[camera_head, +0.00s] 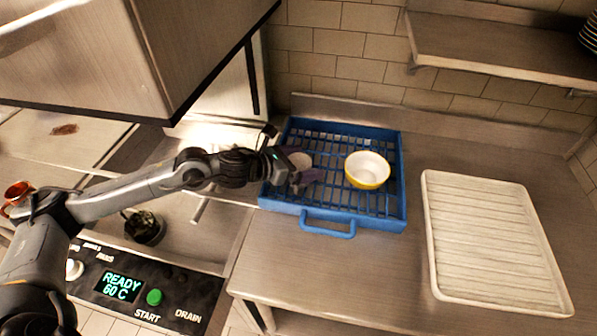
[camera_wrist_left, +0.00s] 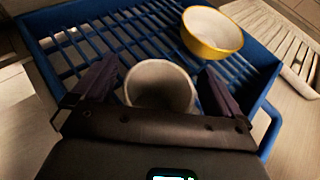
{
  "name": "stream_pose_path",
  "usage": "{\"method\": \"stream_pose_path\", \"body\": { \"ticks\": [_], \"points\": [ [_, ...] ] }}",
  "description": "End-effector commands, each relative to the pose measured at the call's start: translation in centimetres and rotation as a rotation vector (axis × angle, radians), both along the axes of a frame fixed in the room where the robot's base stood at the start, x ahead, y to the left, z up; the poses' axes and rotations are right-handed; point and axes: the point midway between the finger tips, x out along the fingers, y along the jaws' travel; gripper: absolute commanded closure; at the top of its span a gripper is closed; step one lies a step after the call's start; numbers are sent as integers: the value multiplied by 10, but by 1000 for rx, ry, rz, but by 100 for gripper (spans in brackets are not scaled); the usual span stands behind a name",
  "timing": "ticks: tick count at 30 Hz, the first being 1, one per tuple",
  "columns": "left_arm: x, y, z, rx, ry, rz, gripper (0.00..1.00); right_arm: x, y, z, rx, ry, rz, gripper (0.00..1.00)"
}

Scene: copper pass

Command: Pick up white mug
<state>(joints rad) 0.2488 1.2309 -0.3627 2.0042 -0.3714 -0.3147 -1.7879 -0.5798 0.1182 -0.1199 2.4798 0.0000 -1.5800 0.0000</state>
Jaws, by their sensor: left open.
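The white mug (camera_wrist_left: 160,86) stands in the blue rack (camera_head: 377,214), near its left side. In the head view the mug (camera_head: 300,160) is partly hidden behind my left gripper (camera_head: 296,178). My left gripper is open, and in the left wrist view its two dark fingers (camera_wrist_left: 158,88) stand on either side of the mug. I cannot tell whether either finger touches it. My right gripper is not in view.
A yellow bowl with a white inside (camera_head: 367,169) sits in the rack to the right of the mug. A white ribbed tray (camera_head: 495,243) lies on the counter further right. A steel shelf (camera_head: 500,48) hangs above. Bare counter lies between rack and tray.

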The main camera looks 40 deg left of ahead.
Motion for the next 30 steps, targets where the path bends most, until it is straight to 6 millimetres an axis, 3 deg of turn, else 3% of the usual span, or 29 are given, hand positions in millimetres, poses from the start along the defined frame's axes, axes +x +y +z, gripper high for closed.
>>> {"method": "stream_pose_path", "body": {
  "ticks": [10, 23, 30],
  "points": [
    [2, -1, -1, 1, 0, 0, 0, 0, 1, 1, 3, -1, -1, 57],
    [2, -1, -1, 1, -1, 0, 65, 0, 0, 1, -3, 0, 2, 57],
    [3, -1, 1, 0, -3, 0, 65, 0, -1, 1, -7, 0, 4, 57]
  ]
}}
